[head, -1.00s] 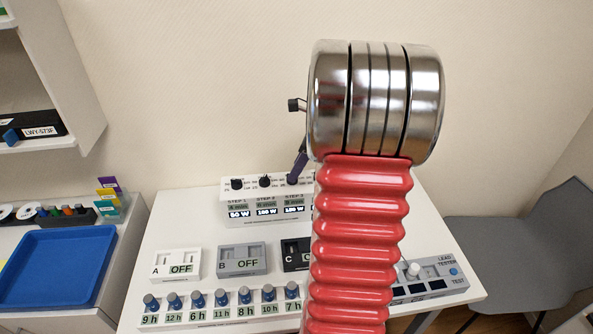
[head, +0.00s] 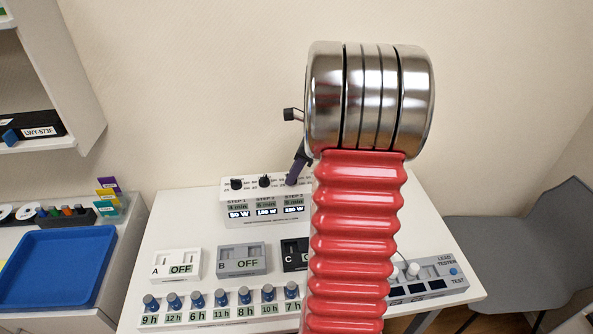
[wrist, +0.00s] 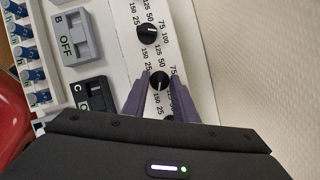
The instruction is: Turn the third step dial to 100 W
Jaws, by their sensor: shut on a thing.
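The step dial unit (head: 268,210) is a white box at the back of the table, with a row of black dials above small displays. The first dial (head: 237,184) and second dial (head: 265,181) stand free in the head view. My gripper (head: 292,181) is at the third dial, with its purple fingers pointing down. In the wrist view my gripper (wrist: 160,76) is shut with one finger on each side of the third dial (wrist: 159,82). Its pointer is hard to read. The step 3 display (head: 293,210) seems to show 150 W, but is small.
Switch boxes A (head: 176,265), B (head: 242,260) and C (head: 296,254) stand in front of the unit. A row of blue-knobbed timers (head: 220,308) lies nearer. A lead tester (head: 430,277) is at right. My red arm hides the unit's right side.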

